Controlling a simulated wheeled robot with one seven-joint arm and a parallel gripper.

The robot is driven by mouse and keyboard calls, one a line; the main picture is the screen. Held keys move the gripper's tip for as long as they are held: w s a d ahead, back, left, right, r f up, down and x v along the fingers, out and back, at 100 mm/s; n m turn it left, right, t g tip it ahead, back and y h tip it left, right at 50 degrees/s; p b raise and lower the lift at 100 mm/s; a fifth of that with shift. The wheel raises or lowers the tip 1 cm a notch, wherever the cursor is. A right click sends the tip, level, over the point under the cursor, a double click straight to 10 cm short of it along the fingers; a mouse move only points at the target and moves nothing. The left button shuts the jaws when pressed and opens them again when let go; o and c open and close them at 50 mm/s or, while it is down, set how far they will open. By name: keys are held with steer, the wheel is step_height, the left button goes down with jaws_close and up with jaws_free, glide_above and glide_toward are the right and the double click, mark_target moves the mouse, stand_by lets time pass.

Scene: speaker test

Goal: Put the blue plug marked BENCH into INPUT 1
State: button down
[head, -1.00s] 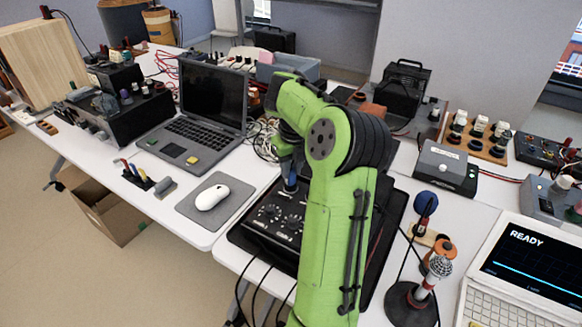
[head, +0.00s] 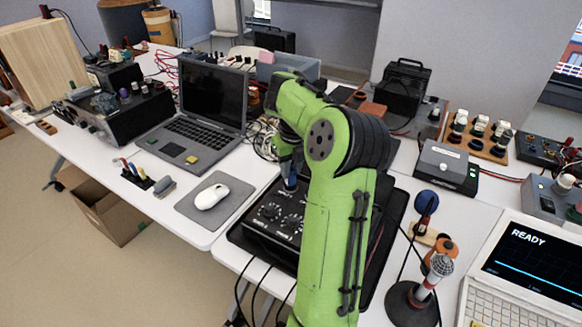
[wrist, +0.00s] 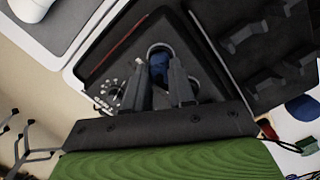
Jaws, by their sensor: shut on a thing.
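The blue plug (wrist: 158,66) is between the two fingers of my gripper (wrist: 160,84) in the wrist view, and the jaws are shut on it. In the head view the blue plug (head: 291,184) shows as a small upright blue piece below my green arm, over the back of the black mixer box (head: 262,235). In the wrist view a round light ring (wrist: 158,47) surrounds the plug's far end. I cannot tell how deep the plug sits. The BENCH mark and the INPUT 1 label are not readable. My arm hides the box's right part.
A mouse (head: 211,196) on a grey pad and a laptop (head: 205,115) stand left of the box. A microphone (head: 432,275) and a white laptop (head: 525,265) stand to the right. Black cables hang over the front edge.

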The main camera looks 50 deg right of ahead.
steer(key=c, duration=0.9)
jaws_free()
steer(key=shift+o, duration=0.2)
step_height(320, 180, up, 16)
steer(key=s+p, duration=0.1)
steer(key=p, duration=0.6)
steer(key=shift+s+a+f, duration=0.2)
steer(key=shift+s+a, duration=0.15)
steer(key=shift+a, duration=0.05)
